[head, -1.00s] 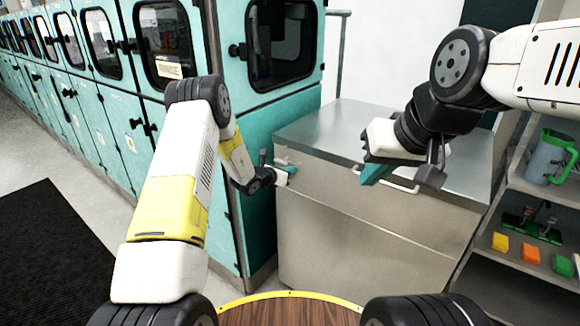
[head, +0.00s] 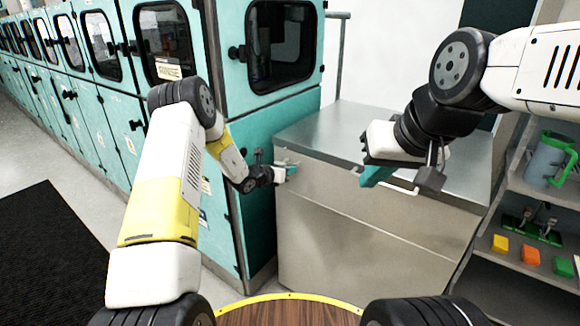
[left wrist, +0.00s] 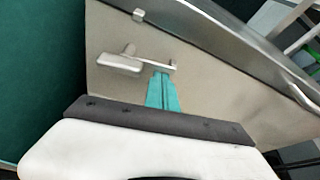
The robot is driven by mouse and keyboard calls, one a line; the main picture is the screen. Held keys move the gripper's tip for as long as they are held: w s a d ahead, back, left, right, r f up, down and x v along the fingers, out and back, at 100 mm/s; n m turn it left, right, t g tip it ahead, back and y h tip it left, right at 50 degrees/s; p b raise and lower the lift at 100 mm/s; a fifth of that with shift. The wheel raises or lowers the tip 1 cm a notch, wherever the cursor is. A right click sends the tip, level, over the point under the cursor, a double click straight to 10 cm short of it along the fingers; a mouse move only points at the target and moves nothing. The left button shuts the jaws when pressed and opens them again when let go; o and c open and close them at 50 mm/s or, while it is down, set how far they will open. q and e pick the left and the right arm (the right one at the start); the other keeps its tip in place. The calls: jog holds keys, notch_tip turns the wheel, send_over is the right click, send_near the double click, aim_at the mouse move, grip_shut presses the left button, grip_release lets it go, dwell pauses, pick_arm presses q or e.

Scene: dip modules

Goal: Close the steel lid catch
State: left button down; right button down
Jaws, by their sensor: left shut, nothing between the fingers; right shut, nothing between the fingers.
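The steel chest (head: 350,225) stands ahead with its lid (head: 340,128) down. The lid catch (left wrist: 120,63) shows on its front wall in the left wrist view, a grey lever lying roughly sideways with a thin end at its right. A small metal keeper (left wrist: 138,15) sits above it at the lid's edge. My left gripper (head: 290,170) is at the chest's left front. Its teal fingers (left wrist: 161,78) are shut and empty, with tips just below the lever's thin end; I cannot tell whether they touch. My right gripper (head: 368,178) is shut and empty, in front of the lid's handle.
Teal cabinets (head: 228,150) with dark windows stand close left of the chest. Shelves (head: 545,185) at the right hold a jug (head: 549,160) and coloured blocks. A black mat (head: 45,250) lies on the floor at left. My right arm hangs over the chest.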

pick_arm(q)
jog(key=n, duration=0.1)
jog(key=r+n+h, duration=0.1)
jog(key=r+n, duration=0.1)
jog(key=shift+w+a+g+h, duration=0.15)
jog(key=shift+a+g+h, duration=0.15)
jog(key=shift+g, duration=0.1)
jog(key=n, duration=0.1)
jog(key=r+n+h, duration=0.1)
jog(key=n, duration=0.1)
jog(key=shift+w+a+r, duration=0.25)
jog(key=shift+a+r, duration=0.05)
jog(key=n, duration=0.1)
jog(key=a+r+n+h, duration=0.1)
jog(key=shift+w+n+h, duration=0.3)
jog(key=shift+w+n, duration=0.05)
jog(key=shift+n, duration=0.05)
jog(key=n, duration=0.1)
jog(key=a+n+h, duration=0.1)
jog(key=shift+w+r+n, duration=0.3)
jog(key=shift+w+r, duration=0.05)
jog(key=shift+w+a+r, duration=0.1)
jog(key=shift+w+a, duration=0.05)
